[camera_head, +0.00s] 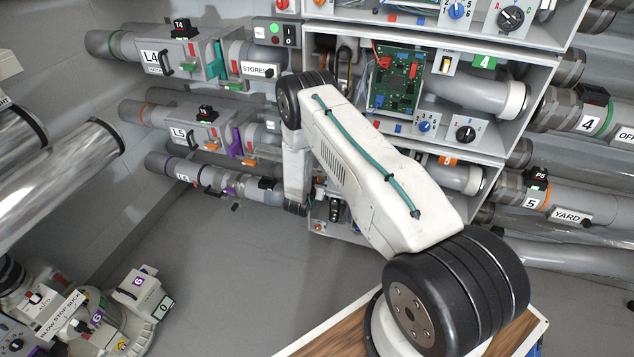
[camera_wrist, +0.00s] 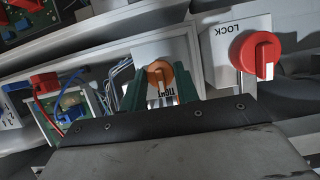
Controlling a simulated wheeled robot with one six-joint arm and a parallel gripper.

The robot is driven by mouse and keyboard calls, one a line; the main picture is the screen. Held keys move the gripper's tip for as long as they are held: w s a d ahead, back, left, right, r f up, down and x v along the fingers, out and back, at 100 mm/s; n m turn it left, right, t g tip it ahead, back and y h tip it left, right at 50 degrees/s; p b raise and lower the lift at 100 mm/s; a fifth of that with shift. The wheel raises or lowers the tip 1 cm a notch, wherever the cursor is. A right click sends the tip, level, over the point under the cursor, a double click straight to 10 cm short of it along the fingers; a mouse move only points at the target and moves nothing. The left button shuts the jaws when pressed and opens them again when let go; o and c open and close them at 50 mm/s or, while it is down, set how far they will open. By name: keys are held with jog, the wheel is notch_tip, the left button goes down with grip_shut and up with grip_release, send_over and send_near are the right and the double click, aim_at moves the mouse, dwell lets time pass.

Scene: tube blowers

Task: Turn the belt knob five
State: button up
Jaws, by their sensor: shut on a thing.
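An orange knob (camera_wrist: 158,72) with a pale pointer sits on a small white panel in the wrist view. Part of the knob's panel is hidden by the fingers and the gripper body. In the head view, my arm reaches down to the lowest bay (camera_head: 350,232) of the grey cabinet. My arm hides much of that bay, and the gripped knob cannot be made out there.
A red knob (camera_wrist: 256,53) on a white LOCK plate (camera_wrist: 222,50) stands close right of my gripper. Pipes flank the cabinet.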

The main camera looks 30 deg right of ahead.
jog(key=shift+t, duration=0.3)
jog(key=m+t, duration=0.2)
jog(key=m, duration=0.2)
jog(key=m+t+y, duration=0.1)
jog(key=m+t, duration=0.1)
jog(key=m, duration=0.2)
jog(key=m+t, duration=0.3)
jog(key=m, duration=0.2)
jog(key=shift+s+d+f+y, duration=0.15)
jog(key=shift+s+f+y, duration=0.1)
jog(key=shift+f+y, duration=0.15)
dwell(0.4)
jog(key=o, duration=0.7)
